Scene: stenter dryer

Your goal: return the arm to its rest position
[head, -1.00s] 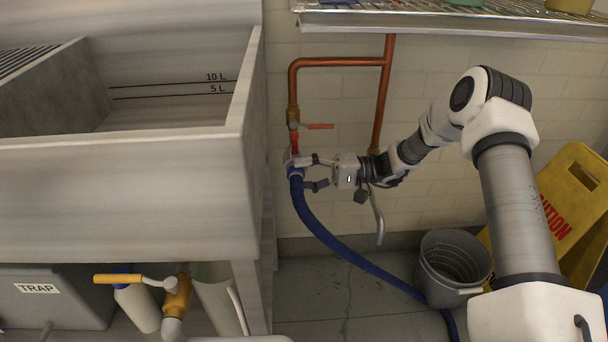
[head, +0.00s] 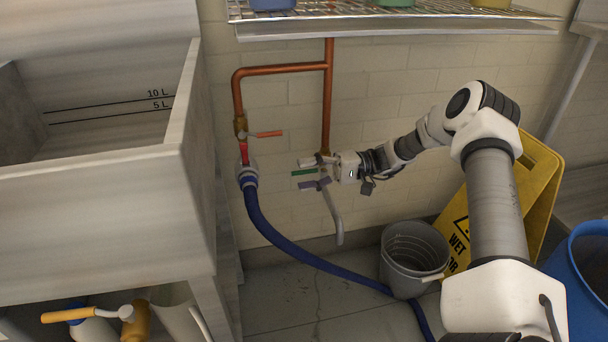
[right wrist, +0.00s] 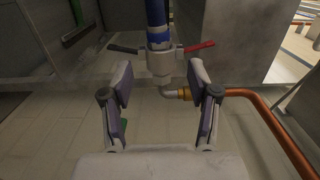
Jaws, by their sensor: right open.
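My right arm comes in from the right in the head view. Its gripper (head: 308,173) is open and empty, in front of the tiled wall, to the right of the hose coupling and apart from it. The blue hose (head: 266,222) hangs from the coupling (head: 247,172) below a tap with a red lever (head: 269,134). In the right wrist view the open fingers (right wrist: 160,84) frame the coupling (right wrist: 160,62), which stands beyond the fingertips with the hose on it. My left gripper is not in view.
A steel sink (head: 100,225) stands at the left. A grey bucket (head: 399,276) and a yellow wet-floor sign (head: 540,185) stand below and behind my right arm. A blue bin (head: 580,260) is at the right. A wire shelf (head: 330,10) and copper pipes (head: 328,95) are on the wall.

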